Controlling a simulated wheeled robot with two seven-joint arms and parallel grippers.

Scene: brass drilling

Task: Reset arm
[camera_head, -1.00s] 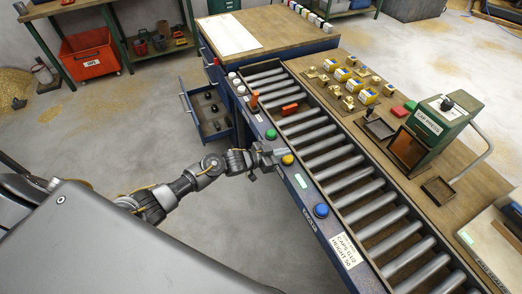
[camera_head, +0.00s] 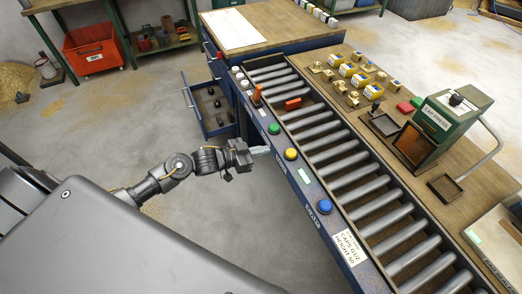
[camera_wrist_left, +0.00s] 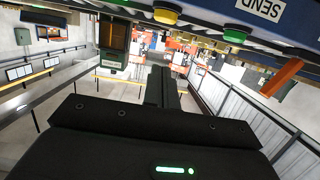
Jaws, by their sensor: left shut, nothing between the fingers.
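My left gripper (camera_head: 260,152) is shut and empty in the head view. It is held in the air just left of the conveyor's blue side rail, apart from the buttons. The left arm reaches in from the lower left. In the left wrist view the dark gripper body (camera_wrist_left: 160,110) fills the lower middle, with the underside of the button rail above it. My right gripper does not show in any view.
A roller conveyor (camera_head: 335,148) carries green (camera_head: 274,129), yellow (camera_head: 291,154) and blue (camera_head: 325,206) buttons on its rail. An open drawer (camera_head: 211,107) stands behind the gripper. A green cap press (camera_head: 440,120) stands on the bench. The floor left of the rail is clear.

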